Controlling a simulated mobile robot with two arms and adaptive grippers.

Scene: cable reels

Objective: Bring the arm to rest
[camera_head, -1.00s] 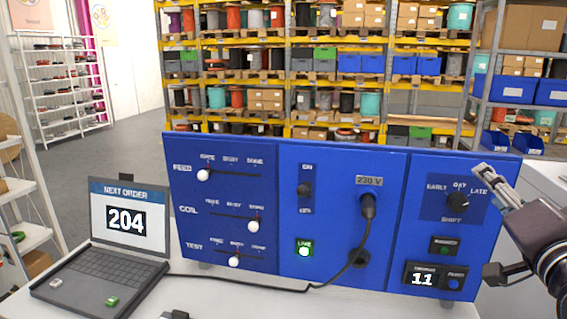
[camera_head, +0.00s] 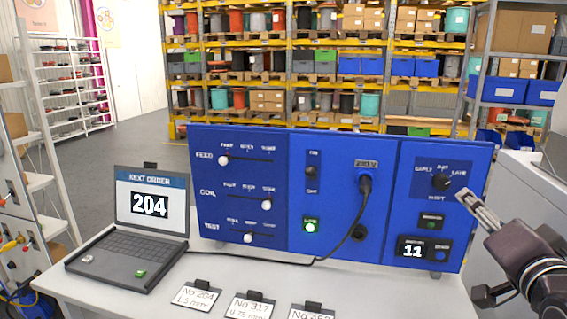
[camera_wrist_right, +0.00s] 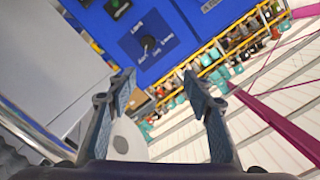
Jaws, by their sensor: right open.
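My right gripper (camera_head: 469,244) is at the right of the head view, in front of the right end of the blue control panel (camera_head: 395,200). Its two fingers are spread apart with nothing between them. In the right wrist view the open fingers (camera_wrist_right: 160,86) frame a gap, with the panel's shift dial (camera_wrist_right: 149,45) beyond them. In the head view that dial (camera_head: 441,182) is just left of the upper finger; I see no contact. My left gripper is not in view.
A laptop (camera_head: 150,215) reading 204 stands left of the panel on the white table (camera_head: 225,270). Several labelled cards (camera_head: 196,297) lie at its front edge. A black cable (camera_head: 345,235) runs from the panel's plug toward the laptop. Shelves (camera_head: 330,85) stand behind.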

